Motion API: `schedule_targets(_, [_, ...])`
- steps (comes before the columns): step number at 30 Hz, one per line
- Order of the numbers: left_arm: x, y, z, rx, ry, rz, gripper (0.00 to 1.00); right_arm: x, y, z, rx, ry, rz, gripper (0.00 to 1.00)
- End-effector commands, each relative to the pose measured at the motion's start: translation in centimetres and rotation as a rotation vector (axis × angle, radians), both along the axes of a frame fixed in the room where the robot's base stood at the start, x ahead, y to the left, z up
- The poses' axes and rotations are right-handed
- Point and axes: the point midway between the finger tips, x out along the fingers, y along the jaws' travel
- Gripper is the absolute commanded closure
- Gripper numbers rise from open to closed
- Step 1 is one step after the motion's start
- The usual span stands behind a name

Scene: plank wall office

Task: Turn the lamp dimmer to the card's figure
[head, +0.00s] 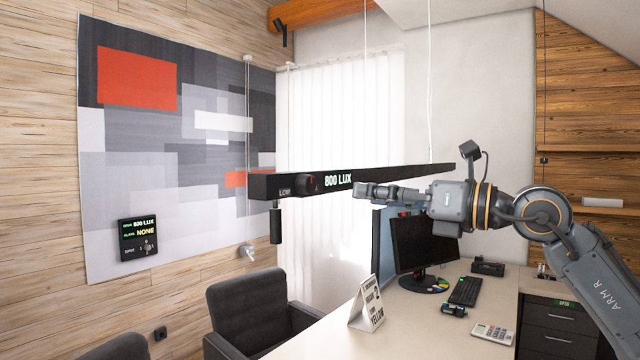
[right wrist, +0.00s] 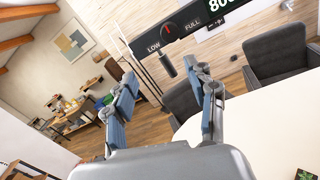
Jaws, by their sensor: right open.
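The lamp (head: 400,176) is a long black bar hung on thin cords. Its dimmer, a dark round knob (head: 306,184), sits near the left end beside a green "800 LUX" readout. In the right wrist view the knob (right wrist: 170,32) has a red mark between LOW and FULL, pointing up and slightly left. A white tent card (head: 367,304) stands on the desk; "YELLOW" and a large 2 are readable, the rest is too small. My right gripper (head: 362,190) is open and empty, right of the knob and apart from it; its spread fingers (right wrist: 162,76) show too. My left gripper is out of view.
A wall panel (head: 138,238) reads 800 LUX and NONE. The desk (head: 410,325) carries a monitor (head: 424,245), keyboard (head: 466,291) and calculator (head: 492,333). Dark chairs (head: 248,310) stand at left.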

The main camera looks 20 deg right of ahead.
Motion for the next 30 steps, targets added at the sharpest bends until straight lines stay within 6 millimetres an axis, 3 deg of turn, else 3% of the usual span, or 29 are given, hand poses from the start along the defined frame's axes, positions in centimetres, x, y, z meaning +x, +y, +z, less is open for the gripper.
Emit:
schedule_targets(3, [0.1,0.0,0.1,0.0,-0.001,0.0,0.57,-0.4,-1.7,0.9,-0.054,-0.003,-0.06,0.44])
schedule_targets(6, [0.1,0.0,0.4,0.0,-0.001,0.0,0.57,0.0,-1.8,1.0,-0.065,0.0,-0.071,0.44])
schedule_targets(11, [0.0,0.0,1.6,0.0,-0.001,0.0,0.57,1.8,-0.3,1.3,-0.063,0.001,-0.066,0.44])
schedule_targets(21, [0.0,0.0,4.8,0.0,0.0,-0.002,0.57,7.7,3.9,1.4,-0.061,0.0,-0.064,0.44])
schedule_targets(30, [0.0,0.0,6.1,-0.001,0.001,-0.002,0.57,10.6,5.8,1.1,-0.061,-0.002,-0.067,0.44])
